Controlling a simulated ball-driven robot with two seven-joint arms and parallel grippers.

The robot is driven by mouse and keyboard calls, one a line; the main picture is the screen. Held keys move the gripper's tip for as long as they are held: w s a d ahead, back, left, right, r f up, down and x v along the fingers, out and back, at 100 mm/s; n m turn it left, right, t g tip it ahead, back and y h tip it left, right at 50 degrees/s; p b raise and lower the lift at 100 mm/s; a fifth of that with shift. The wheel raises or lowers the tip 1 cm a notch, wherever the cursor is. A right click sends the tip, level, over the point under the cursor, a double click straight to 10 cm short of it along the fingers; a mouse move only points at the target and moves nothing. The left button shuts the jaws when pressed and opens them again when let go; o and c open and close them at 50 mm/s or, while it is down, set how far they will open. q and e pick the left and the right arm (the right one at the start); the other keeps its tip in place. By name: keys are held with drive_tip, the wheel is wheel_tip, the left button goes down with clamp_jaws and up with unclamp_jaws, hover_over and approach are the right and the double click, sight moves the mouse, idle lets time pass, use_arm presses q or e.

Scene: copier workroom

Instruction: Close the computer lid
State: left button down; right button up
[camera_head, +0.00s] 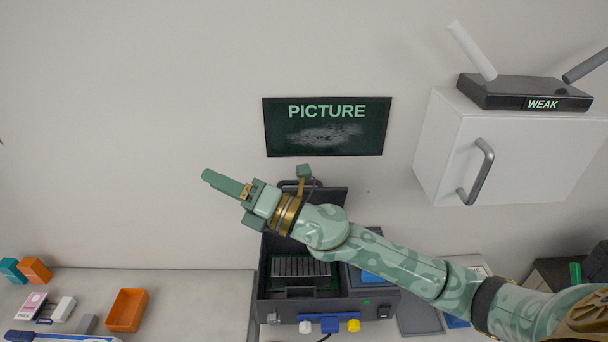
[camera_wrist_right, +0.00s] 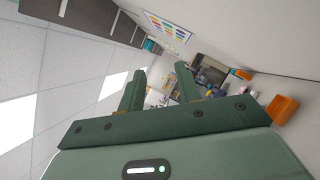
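The computer (camera_head: 277,305) is a dark grey box on the counter at bottom centre of the head view, its inside with a row of grey fins (camera_head: 300,267) showing. Its lid (camera_head: 334,195) stands raised at the back, against the wall side. My right forearm and wrist cross in front of the lid and hide much of it. My right gripper (camera_head: 254,176) is above and left of the lid, pointing left; whether it touches the lid I cannot tell. In the right wrist view its two fingers (camera_wrist_right: 160,85) are apart with nothing between them. My left gripper is not in view.
A wall screen reading PICTURE (camera_head: 327,140) hangs above the computer. A white cabinet (camera_head: 512,150) with a router (camera_head: 525,92) on top is at upper right. An orange tray (camera_head: 127,310) and small items lie on the left counter (camera_head: 195,300), whose right part is clear.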

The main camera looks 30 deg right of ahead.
drive_tip(key=w+d+r+n+g+h+p, duration=0.1)
drive_tip(key=d+n+g+h, duration=0.6)
drive_tip(key=d, duration=0.5)
drive_tip(key=w+d+r+n+g+h, duration=0.1)
drive_tip(key=d+n+g+h, duration=0.3)
drive_tip(key=d+n, duration=0.65)
drive_tip(key=w+a+f+m+t+h+p, duration=0.1)
drive_tip(key=w+a+f, duration=0.1)
drive_tip(key=w+f, duration=0.5)
wheel_tip(320, 180, down, 7)
drive_tip(key=shift+a+r, duration=0.1)
drive_tip(key=shift+a, duration=0.05)
drive_tip(key=shift+m, duration=0.25)
drive_tip(key=shift+c, duration=0.3)
drive_tip(key=shift+w, duration=0.1)
clamp_jaws()
